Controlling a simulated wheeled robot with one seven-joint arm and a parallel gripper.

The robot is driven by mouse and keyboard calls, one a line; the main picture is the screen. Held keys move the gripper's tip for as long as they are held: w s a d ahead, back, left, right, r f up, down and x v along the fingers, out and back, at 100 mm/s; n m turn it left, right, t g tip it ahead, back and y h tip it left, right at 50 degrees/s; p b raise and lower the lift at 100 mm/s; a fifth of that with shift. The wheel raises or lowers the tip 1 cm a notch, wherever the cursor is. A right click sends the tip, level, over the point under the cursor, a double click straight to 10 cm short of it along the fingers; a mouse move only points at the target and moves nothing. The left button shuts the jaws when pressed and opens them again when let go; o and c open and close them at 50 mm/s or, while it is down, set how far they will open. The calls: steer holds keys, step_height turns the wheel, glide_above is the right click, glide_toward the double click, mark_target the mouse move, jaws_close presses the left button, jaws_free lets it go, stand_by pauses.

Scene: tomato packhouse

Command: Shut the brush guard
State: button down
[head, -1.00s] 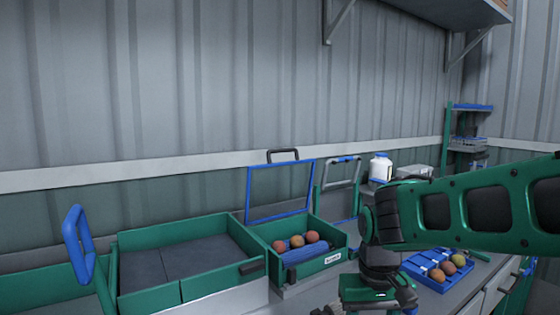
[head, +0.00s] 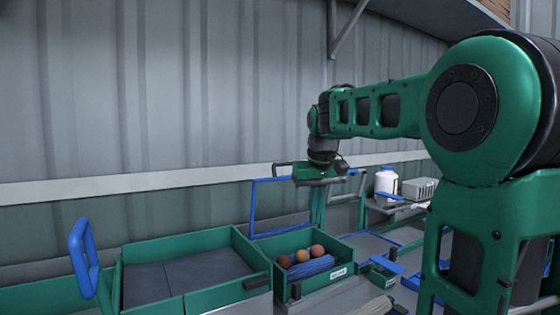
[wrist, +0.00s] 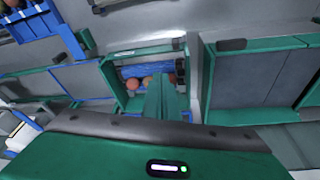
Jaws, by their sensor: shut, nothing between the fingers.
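The brush guard (head: 254,208) is a blue-edged clear panel standing open, raised at the back of a green brush box (head: 313,276), with a dark handle on its top edge. In the box lie a blue brush roller (head: 312,268) and several orange-red tomatoes (head: 302,256). My gripper (head: 320,182) is shut and empty, high at the guard's top right corner; in the head view it overlaps the upper edge, and I cannot tell whether it touches. In the wrist view my shut fingers (wrist: 163,90) point toward the box, partly hiding the tomatoes.
A green bin with dark panels (head: 115,290) stands left of the box, with a blue handle (head: 82,245) beyond it. To the right are a white bottle (head: 386,182) and a grey basket (head: 420,188).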

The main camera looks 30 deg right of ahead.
steer(key=w+d+r+n+t+y, duration=0.1)
steer(key=w+d+r+n+t, duration=0.15)
steer(key=w+r, duration=0.9)
steer(key=w+d+r+n+t, duration=0.1)
steer(key=w+d+r+t, duration=0.25)
steer(key=w+r, duration=0.8)
steer(key=shift+g, duration=0.5)
steer(key=shift+w+d+f, duration=0.1)
steer(key=shift+w+f, duration=0.65)
steer(key=shift+f, duration=1.1)
steer(key=shift+w+a+f, duration=0.1)
steer(key=shift+w+f, duration=0.65)
steer(key=shift+f, duration=1.15)
steer(key=shift+w+d+f, duration=0.1)
steer(key=shift+w+f, duration=0.65)
steer(key=shift+f, duration=1.1)
